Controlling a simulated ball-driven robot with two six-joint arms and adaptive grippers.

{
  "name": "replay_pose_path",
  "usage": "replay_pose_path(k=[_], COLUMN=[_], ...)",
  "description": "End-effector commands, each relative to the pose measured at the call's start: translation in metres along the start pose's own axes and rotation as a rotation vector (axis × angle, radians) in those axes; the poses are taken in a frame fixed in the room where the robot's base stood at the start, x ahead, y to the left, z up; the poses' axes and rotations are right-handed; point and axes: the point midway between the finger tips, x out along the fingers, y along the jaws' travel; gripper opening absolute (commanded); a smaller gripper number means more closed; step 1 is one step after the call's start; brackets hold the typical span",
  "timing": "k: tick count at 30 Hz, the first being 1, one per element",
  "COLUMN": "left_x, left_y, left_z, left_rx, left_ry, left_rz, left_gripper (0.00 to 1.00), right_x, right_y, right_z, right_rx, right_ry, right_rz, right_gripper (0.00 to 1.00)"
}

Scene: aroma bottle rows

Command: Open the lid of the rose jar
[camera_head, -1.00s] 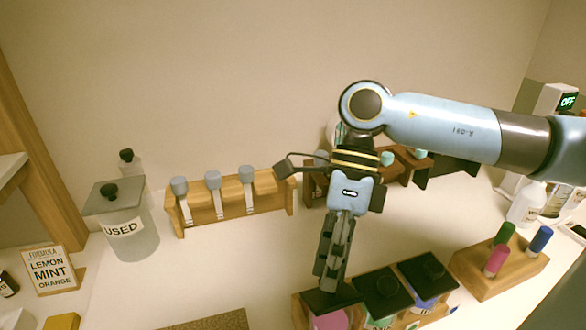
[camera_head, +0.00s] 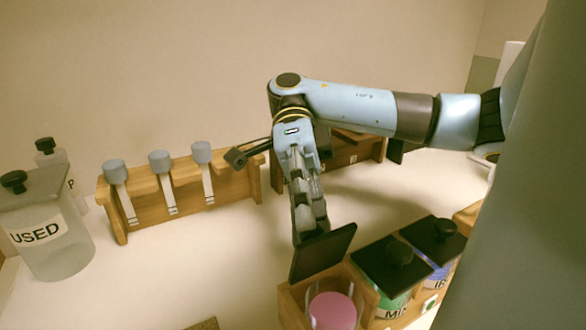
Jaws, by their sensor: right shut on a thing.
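The rose jar (camera_head: 333,309), a clear jar with pink contents, stands at the left end of a wooden rack at the bottom of the head view. Its top is open, and I can see the pink inside. My right gripper (camera_head: 308,228) comes down from above and is shut on the square black lid (camera_head: 325,254). The lid is tilted, above and behind the jar's mouth; I cannot tell if its lower edge touches the rack. The gripper hides part of the lid's grip. My left gripper is not in view.
Two more jars with black lids, one green (camera_head: 385,274) and one blue-violet (camera_head: 438,245), stand close to the right. A USED jar (camera_head: 45,235) is at the left. A wooden holder (camera_head: 185,192) carries grey-capped droppers. The counter between is clear. A grey shape blocks the right side.

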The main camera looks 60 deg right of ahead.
Motion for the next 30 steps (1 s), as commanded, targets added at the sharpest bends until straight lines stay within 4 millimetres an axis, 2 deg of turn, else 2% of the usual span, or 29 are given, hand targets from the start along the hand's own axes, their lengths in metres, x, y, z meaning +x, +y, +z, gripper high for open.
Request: replay_pose_path(k=[3,15,16,21,30], left_x=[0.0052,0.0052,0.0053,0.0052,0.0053], left_y=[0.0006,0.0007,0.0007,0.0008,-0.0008], left_z=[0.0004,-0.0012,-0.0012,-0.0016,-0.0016], left_rx=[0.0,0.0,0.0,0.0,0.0], left_ry=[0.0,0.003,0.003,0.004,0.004], left_rz=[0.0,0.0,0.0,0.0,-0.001], left_gripper=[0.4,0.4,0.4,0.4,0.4], right_x=[0.0009,0.0005,0.0005,0.0003,-0.0015], right_y=[-0.0032,-0.0024,-0.0025,-0.0021,0.0009], right_z=[0.0013,0.0008,0.0008,0.0007,-0.0001], right_rx=[0.01,0.013,0.013,0.012,0.01], right_ry=[0.004,0.007,0.007,0.008,0.008], right_rz=[0.012,0.017,0.017,0.017,0.016], right_gripper=[0.0,0.0,0.29,0.51,0.51])
